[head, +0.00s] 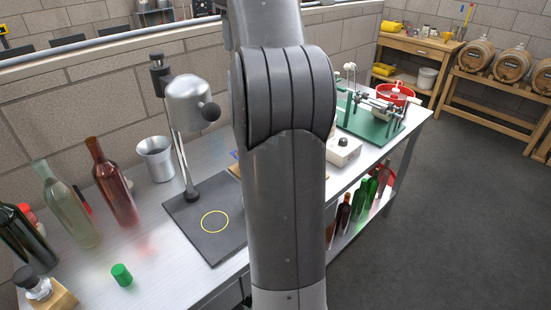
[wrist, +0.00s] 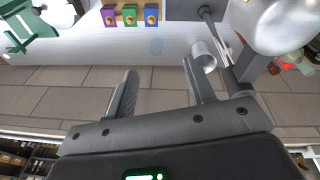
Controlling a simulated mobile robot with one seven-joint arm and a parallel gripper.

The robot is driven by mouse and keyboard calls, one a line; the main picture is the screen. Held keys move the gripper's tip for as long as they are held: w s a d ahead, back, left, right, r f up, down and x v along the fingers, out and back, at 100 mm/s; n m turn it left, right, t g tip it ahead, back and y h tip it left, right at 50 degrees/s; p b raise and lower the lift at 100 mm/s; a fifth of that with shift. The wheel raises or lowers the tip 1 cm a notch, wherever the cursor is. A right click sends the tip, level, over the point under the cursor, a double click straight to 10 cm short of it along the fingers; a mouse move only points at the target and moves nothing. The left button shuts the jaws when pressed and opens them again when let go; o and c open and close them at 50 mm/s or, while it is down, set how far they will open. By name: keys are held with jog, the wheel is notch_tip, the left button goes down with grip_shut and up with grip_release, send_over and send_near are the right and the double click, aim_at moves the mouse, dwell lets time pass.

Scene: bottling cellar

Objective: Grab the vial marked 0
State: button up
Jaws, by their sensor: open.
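No mark 0 can be read on anything in either view. In the head view, a small clear vial with a black cap (head: 32,283) stands at a wooden block in the bottom left corner; its label cannot be read. In the wrist view, a purple block (wrist: 109,16), a green block (wrist: 130,15) and a blue block (wrist: 151,14) sit in a row at the top edge, each with a small yellowish round piece. My gripper (wrist: 160,70) is open and empty in the wrist view, its fingers well apart. My arm hides it and the middle of the bench in the head view.
A black mat with a yellow ring (head: 196,207) lies under a metal stand. A metal cup (head: 155,158) and tall bottles, including a red-brown one (head: 112,185), stand left. A green piece (head: 122,275) is near the front. A green-based machine (head: 375,125) stands right.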

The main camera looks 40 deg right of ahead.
jog(key=s+d+f+y, duration=0.1)
jog(key=d+f, duration=0.3)
jog(key=d, duration=0.5)
jog(key=s+d+f, duration=0.1)
jog(key=d+f, duration=0.2)
jog(key=d, duration=0.7)
jog(key=shift+n+g, duration=0.3)
jog(key=shift+n, duration=0.2)
jog(key=f, duration=3.4)
jog(key=shift+w+a+f, duration=0.15)
jog(key=shift+a+f, duration=0.1)
jog(key=shift+w+a+f, duration=0.1)
jog(key=shift+w+f, duration=0.1)
jog(key=shift+f, duration=0.8)
jog(key=shift+w+a+f, duration=0.1)
jog(key=shift+w+f, duration=0.05)
jog(key=shift+f, duration=0.8)
jog(key=shift+w+a+f, duration=0.1)
jog(key=shift+w+f, duration=0.1)
jog(key=shift+f, duration=0.8)
jog(key=c, duration=1.1)
jog(key=shift+o, duration=0.2)
jog(key=shift+r, duration=0.1)
